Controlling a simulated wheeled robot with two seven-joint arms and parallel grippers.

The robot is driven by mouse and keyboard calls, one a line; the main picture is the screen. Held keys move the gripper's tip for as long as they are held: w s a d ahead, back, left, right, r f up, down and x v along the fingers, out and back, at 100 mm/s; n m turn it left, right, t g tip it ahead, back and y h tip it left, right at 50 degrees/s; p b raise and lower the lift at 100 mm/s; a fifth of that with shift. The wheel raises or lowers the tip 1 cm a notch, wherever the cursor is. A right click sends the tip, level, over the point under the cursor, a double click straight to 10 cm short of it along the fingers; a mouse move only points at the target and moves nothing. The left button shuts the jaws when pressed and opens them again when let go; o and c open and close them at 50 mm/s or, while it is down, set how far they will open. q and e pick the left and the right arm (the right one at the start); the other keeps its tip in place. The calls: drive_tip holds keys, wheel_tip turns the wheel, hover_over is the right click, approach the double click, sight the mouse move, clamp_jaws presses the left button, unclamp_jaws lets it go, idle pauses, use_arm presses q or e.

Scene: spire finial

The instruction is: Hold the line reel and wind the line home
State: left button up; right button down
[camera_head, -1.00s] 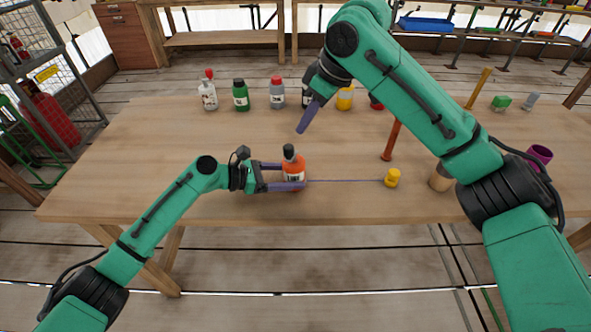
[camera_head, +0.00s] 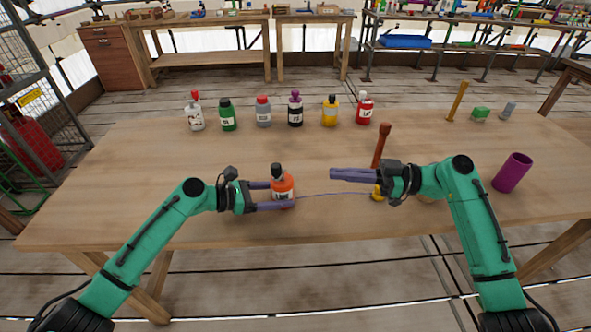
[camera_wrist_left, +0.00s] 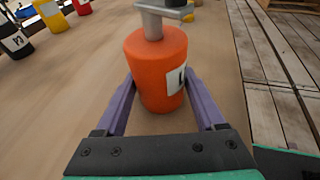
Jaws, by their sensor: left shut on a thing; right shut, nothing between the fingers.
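The orange line reel (camera_head: 283,188), shaped like a bottle with a dark top and white label, stands upright on the table. My left gripper (camera_head: 277,195) is shut around its body. In the left wrist view the reel (camera_wrist_left: 157,65) sits between the purple fingers, with a grey post and crosspiece (camera_wrist_left: 165,12) on top. A thin purple line (camera_head: 330,193) runs right from the reel to a small yellow piece (camera_head: 377,193), partly hidden by my right gripper. My right gripper (camera_head: 335,174) is shut and empty, pointing left above the line, apart from the reel.
Several labelled bottles (camera_head: 263,111) stand in a row at the back. A brown upright stick (camera_head: 381,146) stands behind my right gripper. A purple cup (camera_head: 512,172), yellow stick (camera_head: 458,101) and green block (camera_head: 480,113) are at the right. The table's left part is clear.

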sight(277, 173)
drive_tip(key=w+a, duration=0.2)
drive_tip(key=a, duration=0.8)
drive_tip(key=shift+a, duration=0.15)
drive_tip(key=shift+s+a+f+m+t+h, duration=0.15)
drive_tip(key=shift+m+t, duration=0.2)
drive_tip(key=shift+t, duration=0.2)
drive_tip(key=shift+s+a+f+m+t+h, duration=0.15)
drive_tip(key=shift+m+t, duration=0.2)
drive_tip(key=shift+t, duration=0.2)
drive_tip(key=shift+s+a+m+t+h, duration=0.15)
drive_tip(key=shift+m+t+h, duration=0.15)
drive_tip(key=shift+m+t, duration=0.25)
drive_tip(key=shift+s+a+m+t+h, duration=0.1)
drive_tip(key=shift+m+t+h, duration=0.25)
drive_tip(key=shift+t, duration=0.3)
drive_tip(key=m+t+h, duration=0.1)
drive_tip(key=a+m+t+h, duration=0.1)
drive_tip(key=t, duration=0.1)
drive_tip(key=shift+s+m+t, duration=0.2)
drive_tip(key=shift+m+t, duration=0.1)
drive_tip(key=shift+s+a+r+m+t+h, duration=0.15)
drive_tip(key=shift+a+m+t+h, duration=0.1)
drive_tip(key=shift+m+t+h, duration=0.3)
drive_tip(key=shift+w+a+r+m+t+h, duration=0.1)
drive_tip(key=shift+a+m+t+h, duration=0.1)
drive_tip(key=shift+m+t+h, duration=0.3)
drive_tip(key=a, duration=0.1)
drive_tip(key=w+a, duration=0.1)
drive_tip(key=a, duration=0.1)
